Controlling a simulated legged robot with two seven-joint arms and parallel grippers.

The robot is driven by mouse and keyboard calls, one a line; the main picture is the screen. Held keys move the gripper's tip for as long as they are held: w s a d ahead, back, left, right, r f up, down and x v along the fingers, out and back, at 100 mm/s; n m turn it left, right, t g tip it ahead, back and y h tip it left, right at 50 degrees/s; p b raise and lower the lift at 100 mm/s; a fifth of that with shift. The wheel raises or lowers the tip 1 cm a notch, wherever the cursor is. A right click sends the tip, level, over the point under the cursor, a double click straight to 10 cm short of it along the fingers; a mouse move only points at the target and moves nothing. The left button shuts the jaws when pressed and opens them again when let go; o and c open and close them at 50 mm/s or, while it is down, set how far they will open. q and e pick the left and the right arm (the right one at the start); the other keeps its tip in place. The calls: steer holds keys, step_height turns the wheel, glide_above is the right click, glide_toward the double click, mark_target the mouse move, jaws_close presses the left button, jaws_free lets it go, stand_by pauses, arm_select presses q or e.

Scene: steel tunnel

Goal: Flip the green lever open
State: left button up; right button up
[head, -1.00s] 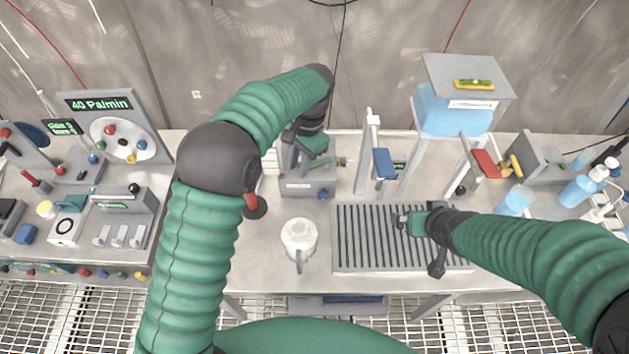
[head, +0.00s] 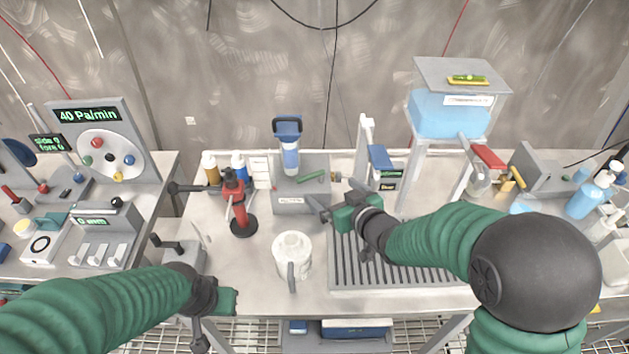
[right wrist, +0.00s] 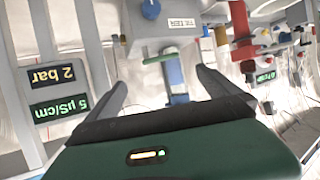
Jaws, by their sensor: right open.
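The green lever (head: 312,176) lies slightly aslant across the top of the grey filter box (head: 291,203) at the middle back of the bench. It also shows as a short green bar (right wrist: 158,58) in the right wrist view, by the box's label. My right gripper (head: 336,197) is open and empty, just right of the filter box and near the lever. In the right wrist view its fingers (right wrist: 163,88) spread apart with the lever beyond and between them, not touching. My left gripper (head: 228,300) is low at the front left, away from the lever; its fingers are hidden.
A blue-handled filter cylinder (head: 290,155) stands behind the lever. A post with a blue lever (head: 380,157) is close on the right. A white jug (head: 292,255) and red dispenser (head: 238,205) stand in front and left. A slotted drain tray (head: 400,283) lies under my right arm.

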mark_target(311, 175)
steer(key=x, duration=0.9)
steer(key=shift+w+a+f, duration=0.2)
steer(key=shift+w+a, duration=0.05)
steer(key=shift+a, duration=0.05)
steer(key=shift+w+a+f, duration=0.1)
steer(key=shift+w, duration=0.3)
